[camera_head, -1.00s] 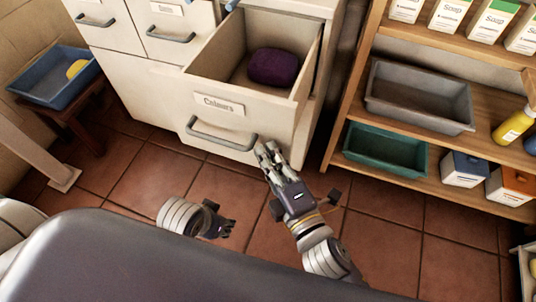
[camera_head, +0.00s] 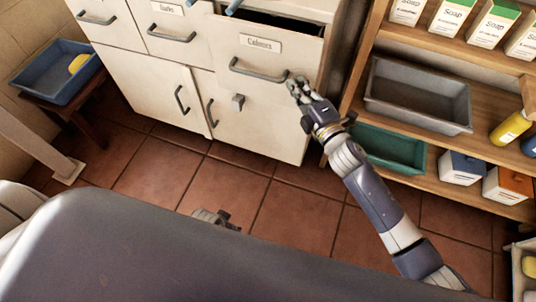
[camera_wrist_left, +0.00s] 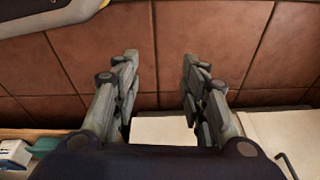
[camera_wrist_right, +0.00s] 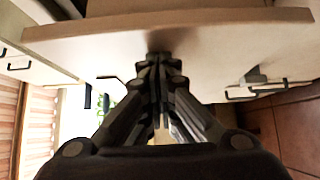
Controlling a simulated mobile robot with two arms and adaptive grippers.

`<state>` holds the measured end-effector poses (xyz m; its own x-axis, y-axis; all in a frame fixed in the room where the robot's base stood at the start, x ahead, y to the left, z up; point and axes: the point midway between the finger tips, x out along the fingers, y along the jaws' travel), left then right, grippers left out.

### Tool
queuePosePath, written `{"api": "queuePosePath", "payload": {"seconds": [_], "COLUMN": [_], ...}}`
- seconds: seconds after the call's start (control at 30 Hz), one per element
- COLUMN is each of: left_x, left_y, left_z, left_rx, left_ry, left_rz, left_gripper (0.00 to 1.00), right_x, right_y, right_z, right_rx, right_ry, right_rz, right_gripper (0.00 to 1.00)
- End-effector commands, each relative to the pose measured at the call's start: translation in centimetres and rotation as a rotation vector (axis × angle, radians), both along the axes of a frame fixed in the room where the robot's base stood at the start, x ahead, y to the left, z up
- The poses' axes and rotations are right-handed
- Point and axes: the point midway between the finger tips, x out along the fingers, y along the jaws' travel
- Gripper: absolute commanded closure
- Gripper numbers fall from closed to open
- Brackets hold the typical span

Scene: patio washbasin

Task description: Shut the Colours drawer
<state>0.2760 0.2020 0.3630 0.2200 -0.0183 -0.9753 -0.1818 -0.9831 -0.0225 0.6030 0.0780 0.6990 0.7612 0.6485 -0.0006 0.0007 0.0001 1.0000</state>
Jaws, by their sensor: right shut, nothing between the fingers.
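The Colours drawer (camera_head: 290,62) has a cream front with a label (camera_head: 261,43) and a grey bar handle (camera_head: 258,73). My right gripper (camera_head: 295,86) is shut and empty at the lower right of the front, right of the handle. In the right wrist view its fingertips (camera_wrist_right: 162,62) are against or very close to the panel. My left gripper (camera_wrist_left: 160,78) is open and empty, over the floor; the head view shows only a bit of it (camera_head: 215,217).
Other drawers (camera_head: 172,28) and lower doors (camera_head: 155,90) of the cabinet look shut. A shelf unit with a grey bin (camera_head: 418,95), a green bin (camera_head: 390,148) and soap boxes (camera_head: 495,22) stands close on the right. A blue tub (camera_head: 50,78) sits on a stool at left.

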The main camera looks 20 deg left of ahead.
Motion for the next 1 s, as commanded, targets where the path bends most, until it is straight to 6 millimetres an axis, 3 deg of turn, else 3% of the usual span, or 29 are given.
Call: {"api": "queuePosePath", "payload": {"seconds": [0.2, 0.4, 1.0], "left_x": [0.7, 1.0, 1.1], "left_y": [0.0, 0.0, -0.1], "left_z": [2.0, 3.6, 4.2], "left_rx": [-0.001, -0.002, -0.001], "left_ry": [-0.013, -0.02, -0.023], "left_rz": [0.002, 0.004, 0.004], "left_gripper": [0.6, 0.6, 0.6], "right_x": [4.2, 6.2, 7.1], "right_y": [-0.3, -0.4, -0.6], "right_z": [-0.1, -0.1, 0.2], "right_rx": [-0.001, 0.0, 0.001], "right_ry": [-0.002, 0.0, -0.002], "right_rz": [0.0, 0.001, -0.003], "right_gripper": [1.0, 1.0, 1.0]}}
